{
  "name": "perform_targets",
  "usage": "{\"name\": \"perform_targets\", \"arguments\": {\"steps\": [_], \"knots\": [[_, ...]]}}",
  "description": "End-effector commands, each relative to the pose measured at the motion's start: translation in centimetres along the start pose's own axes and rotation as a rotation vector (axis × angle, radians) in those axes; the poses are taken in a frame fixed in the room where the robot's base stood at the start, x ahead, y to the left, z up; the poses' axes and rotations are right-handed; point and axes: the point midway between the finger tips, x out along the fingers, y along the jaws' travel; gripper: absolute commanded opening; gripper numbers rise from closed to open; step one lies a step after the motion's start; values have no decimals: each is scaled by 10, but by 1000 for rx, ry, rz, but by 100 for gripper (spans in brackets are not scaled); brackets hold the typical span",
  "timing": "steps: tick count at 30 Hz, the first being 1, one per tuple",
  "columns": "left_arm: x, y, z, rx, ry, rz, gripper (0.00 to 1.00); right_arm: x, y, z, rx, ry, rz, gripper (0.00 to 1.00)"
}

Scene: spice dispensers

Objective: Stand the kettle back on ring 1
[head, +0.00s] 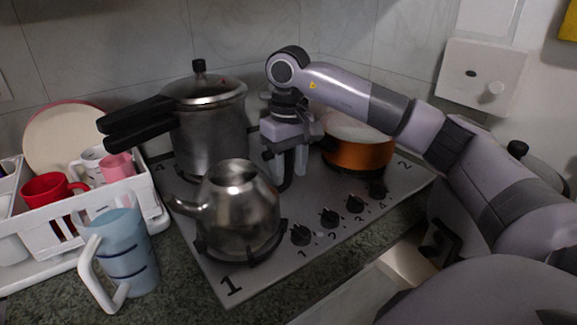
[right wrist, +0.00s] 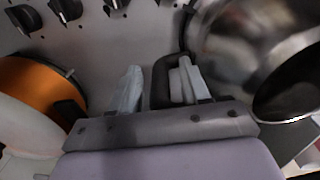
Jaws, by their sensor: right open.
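The steel kettle (head: 237,208) stands upright on the black support of ring 1 (head: 277,245) at the front left of the hob, beside the printed 1. Its spout points left and its dark handle (head: 287,183) is on the right. In the right wrist view the kettle body (right wrist: 230,45) is at the upper right, with the black handle loop (right wrist: 160,85) near the fingers. My right gripper (head: 284,168) is open, pointing down at the handle, with one finger overlapping the loop in the wrist view (right wrist: 157,80). I cannot tell if they touch. My left gripper is out of view.
A pressure cooker (head: 208,130) stands behind the kettle, its black handles reaching left. An orange pot (head: 358,156) is at the back right. Knobs (head: 329,217) line the hob's front. A blue jug (head: 128,255) and a white dish rack (head: 60,232) are at the left.

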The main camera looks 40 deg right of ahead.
Motion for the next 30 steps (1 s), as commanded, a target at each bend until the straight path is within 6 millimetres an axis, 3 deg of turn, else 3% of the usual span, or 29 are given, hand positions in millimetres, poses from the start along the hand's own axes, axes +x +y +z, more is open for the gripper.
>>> {"name": "perform_targets", "arguments": {"steps": [5,12,18,24,30], "knots": [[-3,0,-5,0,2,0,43,-23,0,-1,1,5,-3,46],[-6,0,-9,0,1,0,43,-79,0,-1,0,6,-1,46],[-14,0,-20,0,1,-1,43,-111,0,0,0,3,0,46],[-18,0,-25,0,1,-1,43,-128,0,-1,0,2,-1,46],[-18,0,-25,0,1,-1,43,-131,0,0,-1,0,-1,46]]}}
